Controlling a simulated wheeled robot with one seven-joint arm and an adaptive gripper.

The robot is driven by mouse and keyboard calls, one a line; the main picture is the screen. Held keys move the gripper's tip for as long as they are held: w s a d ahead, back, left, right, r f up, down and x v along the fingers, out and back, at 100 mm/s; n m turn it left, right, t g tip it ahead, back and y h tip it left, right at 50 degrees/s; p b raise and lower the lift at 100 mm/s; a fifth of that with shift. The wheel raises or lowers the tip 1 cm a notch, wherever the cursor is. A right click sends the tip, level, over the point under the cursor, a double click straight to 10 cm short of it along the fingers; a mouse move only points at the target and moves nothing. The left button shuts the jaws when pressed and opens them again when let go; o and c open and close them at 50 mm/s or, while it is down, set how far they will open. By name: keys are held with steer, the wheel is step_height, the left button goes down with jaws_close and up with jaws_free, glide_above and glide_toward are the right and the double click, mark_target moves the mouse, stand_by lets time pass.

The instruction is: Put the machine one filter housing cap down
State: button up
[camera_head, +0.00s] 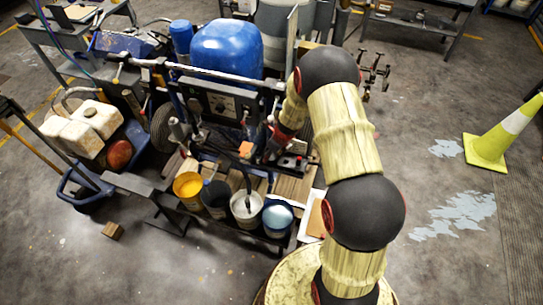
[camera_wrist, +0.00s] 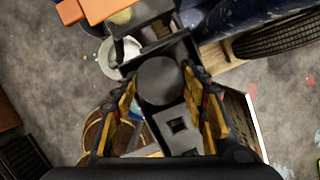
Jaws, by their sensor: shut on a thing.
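My gripper (camera_wrist: 159,86) shows in the wrist view with a finger on each side of a round dark cap (camera_wrist: 158,78). The fingers are shut on this cap, which looks like the filter housing cap. A grey block with a square hole (camera_wrist: 190,140) lies below the cap in that view. I cannot tell whether the cap touches anything beneath it. In the head view my arm reaches over the line striper (camera_head: 222,104) with its blue tank (camera_head: 227,50). The gripper is small there and partly hidden among machine parts, and I cannot make out the cap.
A low bench in front of the machine holds a yellow paint bucket (camera_head: 188,187), a white bucket (camera_head: 246,210) and a blue-topped bucket (camera_head: 277,217). A yellow cone (camera_head: 492,145) stands at the right. Open floor lies between the cone and my arm.

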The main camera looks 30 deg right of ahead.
mark_target(276, 159)
steer(key=shift+r, duration=0.1)
steer(key=o, duration=1.1)
steer(key=shift+o, duration=0.2)
steer(key=shift+r, duration=0.25)
steer(key=p+v, duration=0.2)
steer(key=v, duration=0.5)
steer(key=shift+s, duration=0.1)
steer(key=shift+d, duration=0.1)
